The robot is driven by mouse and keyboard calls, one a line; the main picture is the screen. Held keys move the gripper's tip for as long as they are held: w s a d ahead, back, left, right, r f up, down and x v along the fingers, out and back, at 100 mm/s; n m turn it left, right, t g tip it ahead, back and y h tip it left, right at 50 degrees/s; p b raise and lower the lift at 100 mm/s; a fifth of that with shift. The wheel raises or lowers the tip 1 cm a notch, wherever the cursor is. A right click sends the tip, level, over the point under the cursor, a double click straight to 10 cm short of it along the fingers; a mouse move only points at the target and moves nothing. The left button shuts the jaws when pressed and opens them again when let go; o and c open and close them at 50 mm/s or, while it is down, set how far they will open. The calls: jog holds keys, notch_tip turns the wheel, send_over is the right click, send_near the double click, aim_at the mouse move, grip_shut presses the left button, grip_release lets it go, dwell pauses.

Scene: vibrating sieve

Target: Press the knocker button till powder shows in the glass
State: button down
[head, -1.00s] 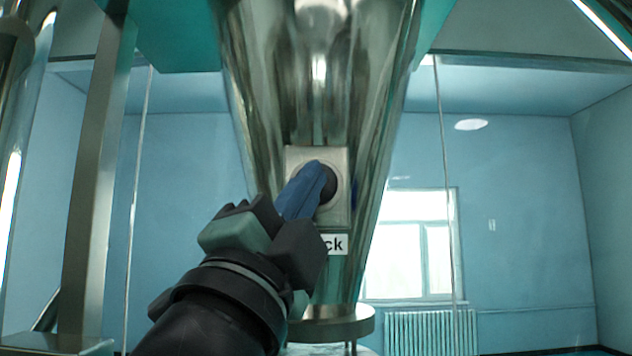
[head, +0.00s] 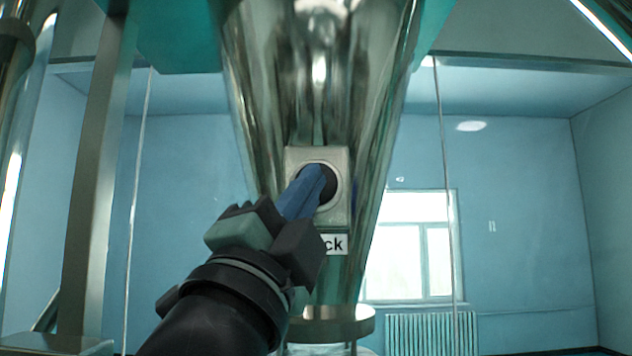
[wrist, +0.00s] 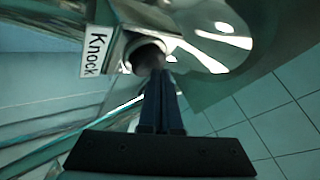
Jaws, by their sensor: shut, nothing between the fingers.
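The knocker button is a dark round face (head: 331,187) inside a pale ring on a square grey box (head: 339,211), fixed to the shiny metal cone (head: 320,110). It also shows in the wrist view (wrist: 146,53), beside the "Knock" label (wrist: 95,50). My gripper (head: 316,176) is shut and empty, its blue fingers pointing up at the button. The fingertips (wrist: 157,76) overlap the button in both views and partly hide it. I cannot tell whether it is pressed in. At the bottom edge, below the cone's collar, only a pale strip shows, and I cannot make out powder.
A metal collar (head: 330,325) rings the cone's lower end. A metal post (head: 95,190) stands at left. A window (head: 415,245) and radiator (head: 432,332) are on the blue back wall. A tiled floor (wrist: 270,125) shows in the wrist view.

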jog(key=shift+w, duration=0.75)
dwell(0.6)
jog(key=shift+s, duration=0.15)
jog(key=shift+s+f+b, duration=0.1)
jog(key=shift+s+b, duration=0.4)
jog(key=shift+s, duration=0.6)
jog(key=s+b, duration=0.1)
jog(key=s, duration=0.4)
jog(key=shift+b, duration=0.3)
jog(key=shift+w, duration=0.1)
dwell(0.4)
